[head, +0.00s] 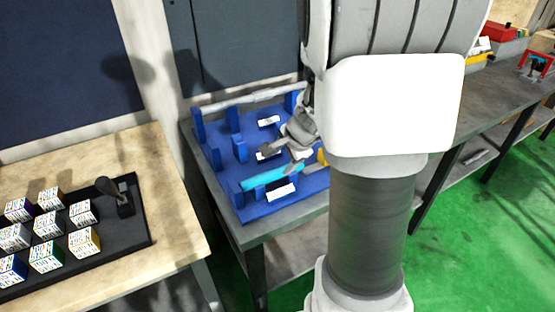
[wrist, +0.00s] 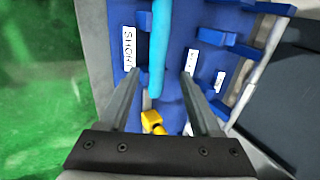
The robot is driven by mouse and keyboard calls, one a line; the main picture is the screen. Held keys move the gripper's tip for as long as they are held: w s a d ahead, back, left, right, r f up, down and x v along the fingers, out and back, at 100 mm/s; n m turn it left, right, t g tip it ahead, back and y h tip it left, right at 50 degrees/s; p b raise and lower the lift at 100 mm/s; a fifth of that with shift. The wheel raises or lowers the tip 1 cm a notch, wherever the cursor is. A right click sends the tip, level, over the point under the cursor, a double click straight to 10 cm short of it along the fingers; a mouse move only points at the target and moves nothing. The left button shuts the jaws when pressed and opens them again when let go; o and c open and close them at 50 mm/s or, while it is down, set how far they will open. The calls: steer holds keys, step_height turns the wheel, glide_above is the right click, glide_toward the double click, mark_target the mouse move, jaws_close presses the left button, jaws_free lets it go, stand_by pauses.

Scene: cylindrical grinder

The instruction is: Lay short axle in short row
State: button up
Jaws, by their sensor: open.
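A cyan bar, which looks like the short axle (head: 262,180), lies along the front row of the blue rack (head: 222,173), beside a white label. In the wrist view the label (wrist: 129,48) reads "SHORT", and the cyan bar (wrist: 158,45) runs beside it over blue supports. My gripper (head: 281,159) is over the rack, close to the bar. In the wrist view my gripper (wrist: 159,73) is open, with one finger on each side of the bar's near end. The fingers look clear of the bar. My arm hides the rack's right end.
A long grey-white bar (head: 250,97) lies in the rack's back row. A yellow piece (wrist: 152,120) sits below the bar's near end. A wooden table (head: 170,170) with a black tray of printed cubes stands at left. A grey bench (head: 470,95) stands at right.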

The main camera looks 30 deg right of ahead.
steer(key=s+a+r+n+y, duration=0.2)
steer(key=s+a+r+n, duration=0.65)
steer(key=a+r, duration=0.3)
steer(key=s+a+r+n+h, duration=0.2)
steer(key=s+a+r+n, duration=0.1)
steer(key=s+n, duration=0.6)
steer(key=shift+s+r, duration=0.2)
steer(key=shift+s, duration=1.05)
